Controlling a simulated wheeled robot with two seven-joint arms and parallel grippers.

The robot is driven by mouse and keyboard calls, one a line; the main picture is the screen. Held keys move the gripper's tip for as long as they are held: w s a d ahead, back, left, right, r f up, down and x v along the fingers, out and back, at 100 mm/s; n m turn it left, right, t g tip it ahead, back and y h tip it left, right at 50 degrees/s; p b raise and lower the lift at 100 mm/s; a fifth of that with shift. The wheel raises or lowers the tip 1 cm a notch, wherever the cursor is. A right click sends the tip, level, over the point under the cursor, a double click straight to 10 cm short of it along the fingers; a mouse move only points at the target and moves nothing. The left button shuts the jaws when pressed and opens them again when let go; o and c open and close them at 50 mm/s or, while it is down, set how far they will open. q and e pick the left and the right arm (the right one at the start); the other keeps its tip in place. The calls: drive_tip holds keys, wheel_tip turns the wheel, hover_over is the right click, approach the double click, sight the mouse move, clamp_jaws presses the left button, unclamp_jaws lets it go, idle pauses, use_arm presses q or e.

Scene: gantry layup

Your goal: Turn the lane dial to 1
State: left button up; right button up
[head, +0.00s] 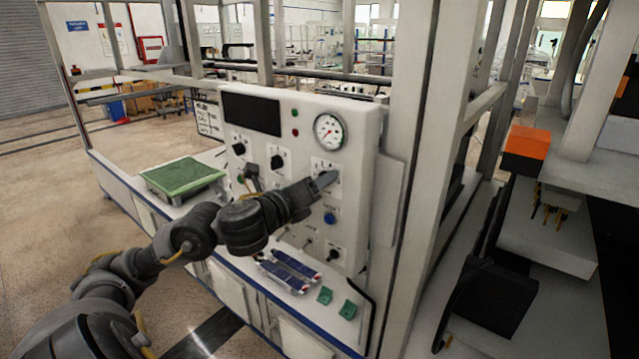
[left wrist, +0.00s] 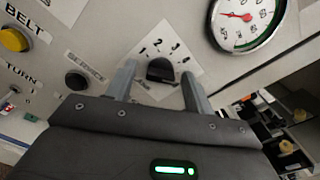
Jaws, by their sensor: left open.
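The lane dial (left wrist: 160,70) is a black knob on a white plate with small numbers around its upper side, in the left wrist view. Which number it points to is not clear. My left gripper (left wrist: 159,74) is open, one finger on each side of the dial; I cannot tell whether they touch it. In the head view my left gripper (head: 325,180) is at the white control panel (head: 300,110), just below the gauge, and covers most of the dial. My right gripper is not in view.
A round gauge (left wrist: 245,20) is close, up and right of the dial. A black button (left wrist: 76,80) and a yellow button (left wrist: 14,39) lie to the left. A green pad (head: 180,177) and blue parts (head: 290,268) lie on the bench by the panel.

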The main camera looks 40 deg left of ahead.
use_arm(q)
drive_tip(key=c, duration=1)
drive_tip(key=shift+n, duration=0.3)
drive_tip(key=shift+r+n+p, duration=0.1)
drive_tip(key=shift+n+p, duration=7.05)
drive_tip(key=shift+n, duration=6.95)
drive_tip(key=o, duration=1)
